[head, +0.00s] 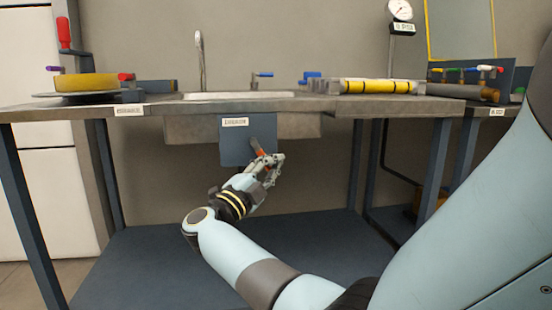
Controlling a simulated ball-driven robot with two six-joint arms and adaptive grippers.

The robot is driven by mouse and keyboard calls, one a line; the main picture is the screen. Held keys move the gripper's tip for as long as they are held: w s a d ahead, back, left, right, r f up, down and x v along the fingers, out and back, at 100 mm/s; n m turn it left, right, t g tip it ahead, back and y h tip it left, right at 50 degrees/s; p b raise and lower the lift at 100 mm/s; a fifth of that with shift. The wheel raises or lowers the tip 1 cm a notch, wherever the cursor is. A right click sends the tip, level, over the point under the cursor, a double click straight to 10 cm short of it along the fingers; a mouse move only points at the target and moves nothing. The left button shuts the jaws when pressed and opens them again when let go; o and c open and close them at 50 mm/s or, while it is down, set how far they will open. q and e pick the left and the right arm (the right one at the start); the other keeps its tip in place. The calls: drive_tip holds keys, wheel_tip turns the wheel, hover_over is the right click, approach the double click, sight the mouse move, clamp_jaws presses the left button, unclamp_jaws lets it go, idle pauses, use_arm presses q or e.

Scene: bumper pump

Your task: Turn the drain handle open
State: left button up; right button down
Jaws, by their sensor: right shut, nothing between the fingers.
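The drain handle (258,150) is a short lever with an orange part, mounted on a dark blue-grey panel (232,148) with a white label, under the sink (300,126). It tilts down to the right from its dark upper end. My right gripper (274,160) is shut and empty at the lower right end of the handle. Its fingers partly cover the handle's lower end, and I cannot tell whether they touch it. My left gripper is not in view.
The bench top (180,107) runs above the panel, with a faucet (200,62), a yellow ring (85,82) and a yellow-black striped cylinder (375,86) on it. Bench legs (22,200) stand at the sides. A dark lower shelf (150,265) lies below, with open room above it.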

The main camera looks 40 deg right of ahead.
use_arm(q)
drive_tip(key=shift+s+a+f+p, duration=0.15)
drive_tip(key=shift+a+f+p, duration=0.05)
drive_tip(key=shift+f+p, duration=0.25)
use_arm(e)
drive_tip(key=a+m+y, duration=0.1)
drive_tip(key=w+a+f+m+g+y, duration=0.1)
drive_tip(key=m, duration=0.1)
drive_tip(key=shift+w+y, duration=0.1)
drive_tip(key=shift+y, duration=0.3)
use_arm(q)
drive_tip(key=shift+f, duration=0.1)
use_arm(e)
drive_tip(key=shift+f, duration=0.1)
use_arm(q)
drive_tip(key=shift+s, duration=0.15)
